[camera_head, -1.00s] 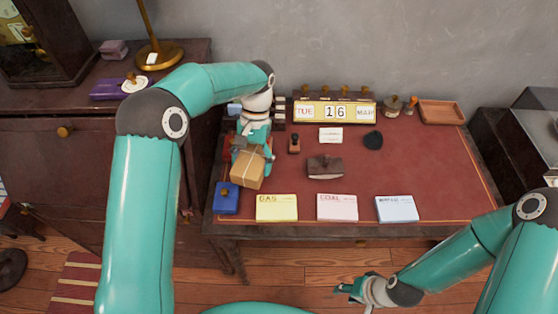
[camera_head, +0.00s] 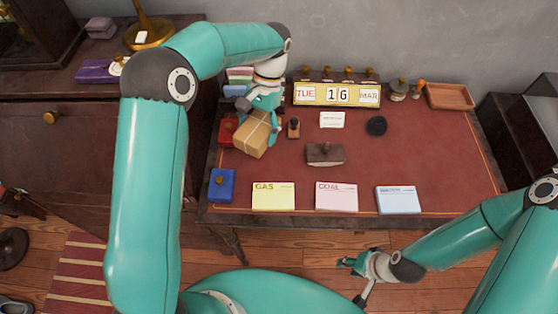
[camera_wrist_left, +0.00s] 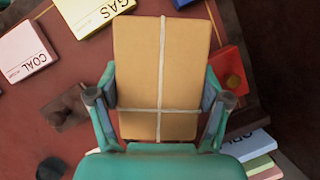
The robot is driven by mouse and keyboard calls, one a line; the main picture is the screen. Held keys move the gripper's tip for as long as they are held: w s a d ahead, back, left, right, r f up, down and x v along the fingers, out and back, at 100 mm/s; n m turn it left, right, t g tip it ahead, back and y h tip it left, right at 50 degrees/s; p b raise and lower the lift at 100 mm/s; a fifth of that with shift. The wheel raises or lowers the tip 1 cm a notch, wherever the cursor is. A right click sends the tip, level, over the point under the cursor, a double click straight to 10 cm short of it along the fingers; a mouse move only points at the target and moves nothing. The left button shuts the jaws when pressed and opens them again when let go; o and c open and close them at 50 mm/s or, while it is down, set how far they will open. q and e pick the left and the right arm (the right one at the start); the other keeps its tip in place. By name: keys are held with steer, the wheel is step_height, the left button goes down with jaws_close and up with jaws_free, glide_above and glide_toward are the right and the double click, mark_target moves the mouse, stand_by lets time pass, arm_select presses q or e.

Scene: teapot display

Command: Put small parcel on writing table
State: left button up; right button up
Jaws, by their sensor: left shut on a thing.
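The small parcel (camera_head: 253,136) is a brown box tied with pale string. My left gripper (camera_head: 264,122) is shut on it, over the left part of the writing table. In the left wrist view the parcel (camera_wrist_left: 160,75) sits between the two fingers of my left gripper (camera_wrist_left: 160,100). I cannot tell whether its underside touches the table. The writing table (camera_head: 370,180) has a dark red top with a thin border line. My right gripper (camera_head: 358,272) is low in front of the table, away from the parcel, with its fingers apart and nothing between them.
Yellow (camera_head: 273,196), pink (camera_head: 336,196) and blue (camera_head: 397,200) card stacks line the front edge. A blue box (camera_head: 222,185) and red box (camera_head: 228,131) are at the left. A calendar (camera_head: 337,95) stands behind. A brown blotter (camera_head: 325,154) lies mid-table; bare top surrounds it.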

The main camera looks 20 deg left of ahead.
arm_select(q)
steer(key=d+r+m+t+y+b, duration=0.35)
steer(key=r+m, duration=0.75)
steer(key=m, duration=0.4)
steer(key=m+t+b, duration=0.1)
steer(key=m, duration=0.1)
glide_toward(272, 159)
steer(key=x, duration=0.6)
steer(key=shift+s+a+f, duration=0.1)
steer(key=shift+a+f, duration=0.05)
steer(key=shift+f, duration=0.15)
steer(key=o, duration=1.3)
steer(key=shift+f, duration=0.1)
steer(key=shift+c, duration=0.2)
